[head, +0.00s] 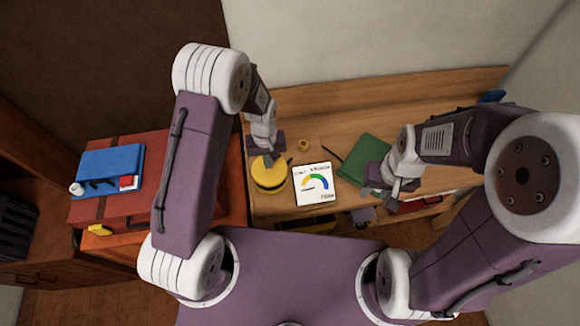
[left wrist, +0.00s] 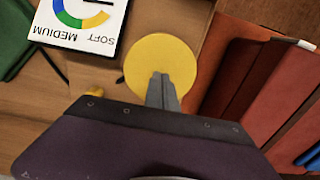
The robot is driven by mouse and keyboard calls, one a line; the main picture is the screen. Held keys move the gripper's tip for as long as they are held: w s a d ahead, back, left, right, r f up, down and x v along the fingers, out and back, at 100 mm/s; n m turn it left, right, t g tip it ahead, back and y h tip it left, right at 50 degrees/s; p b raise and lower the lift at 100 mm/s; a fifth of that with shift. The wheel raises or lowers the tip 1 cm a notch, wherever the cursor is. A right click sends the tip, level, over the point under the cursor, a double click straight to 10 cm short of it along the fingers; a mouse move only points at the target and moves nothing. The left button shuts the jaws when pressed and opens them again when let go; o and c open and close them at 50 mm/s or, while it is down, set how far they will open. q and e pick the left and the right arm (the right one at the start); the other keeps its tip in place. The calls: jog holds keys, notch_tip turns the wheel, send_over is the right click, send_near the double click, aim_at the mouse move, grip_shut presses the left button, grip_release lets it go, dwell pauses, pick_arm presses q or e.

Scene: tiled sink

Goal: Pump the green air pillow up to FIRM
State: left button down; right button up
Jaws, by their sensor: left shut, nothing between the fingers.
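The green air pillow (head: 362,158) lies on the wooden bench right of the gauge card; part of it shows in the left wrist view (left wrist: 18,38). A round yellow pump (head: 270,181) stands left of the card; its disc top (left wrist: 145,50) fills the middle of the left wrist view. The white gauge card (head: 316,184) has a coloured arc; its needle is too small to read surely. My left gripper (head: 268,160) is shut and empty over the pump's disc; contact is unclear. My right gripper (head: 384,188) is at the pillow's near right corner; its fingers are unclear.
A small yellow knob (head: 303,144) sits behind the card. A thin dark line (head: 332,153) runs toward the pillow. A red case (head: 112,205) with a blue item (head: 112,165) on it stands at the left. The bench behind the pillow is bare.

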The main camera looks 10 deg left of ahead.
pick_arm(q)
jog(key=shift+f+b, duration=1.45)
jog(key=shift+f, duration=0.7)
jog(key=shift+f+b, duration=0.4)
notch_tip(320, 180, up, 5)
jog(key=p, duration=0.4)
jog(key=shift+r+p, duration=0.2)
jog(key=shift+p, duration=0.15)
jog(key=shift+f, duration=0.15)
